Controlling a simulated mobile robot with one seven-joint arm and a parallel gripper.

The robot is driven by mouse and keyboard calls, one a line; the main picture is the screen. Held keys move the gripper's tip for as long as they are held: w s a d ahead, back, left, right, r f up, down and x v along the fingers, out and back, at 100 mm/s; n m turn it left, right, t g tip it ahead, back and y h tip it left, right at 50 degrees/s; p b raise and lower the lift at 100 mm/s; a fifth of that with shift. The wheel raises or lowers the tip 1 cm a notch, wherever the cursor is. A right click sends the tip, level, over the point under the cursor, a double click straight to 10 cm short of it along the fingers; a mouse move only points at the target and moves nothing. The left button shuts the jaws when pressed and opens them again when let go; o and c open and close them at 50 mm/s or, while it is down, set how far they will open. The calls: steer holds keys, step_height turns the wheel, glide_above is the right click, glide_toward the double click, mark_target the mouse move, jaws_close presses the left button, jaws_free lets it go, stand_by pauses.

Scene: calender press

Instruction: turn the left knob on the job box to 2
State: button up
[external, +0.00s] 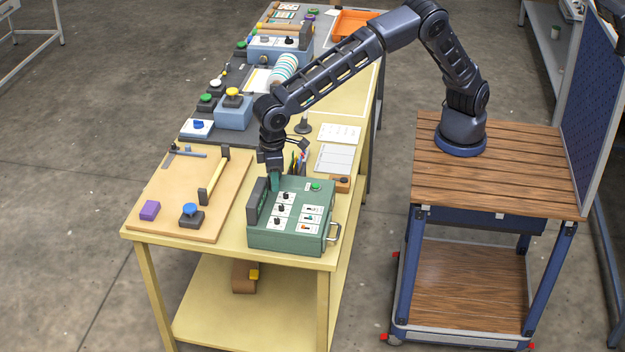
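The green job box (290,238) stands at the front right of the yellow table. Three black knobs on white plates run in a line down its top: a far one (285,195), a middle one (281,209) and a near one (277,222). Which of them counts as the left knob, and the numbers on the plates, are too small to tell. My gripper (276,184) points down at the box's far left corner, beyond the far knob. It appears apart from the knobs; contact with the box cannot be told. Its fingers are too small to show open or shut.
A dark upright panel (257,203) lines the box's left side, and a metal handle (335,234) its right. Pens (301,160) stand behind my gripper. A green button (316,187) sits on the box's far right.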

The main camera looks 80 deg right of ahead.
mark_target(277, 219)
steer(key=f, duration=0.4)
steer(key=a+f, duration=0.1)
steer(key=f, duration=0.3)
steer(key=a+f, duration=0.1)
steer(key=f, duration=0.3)
steer(key=shift+s, duration=0.35)
jaws_close()
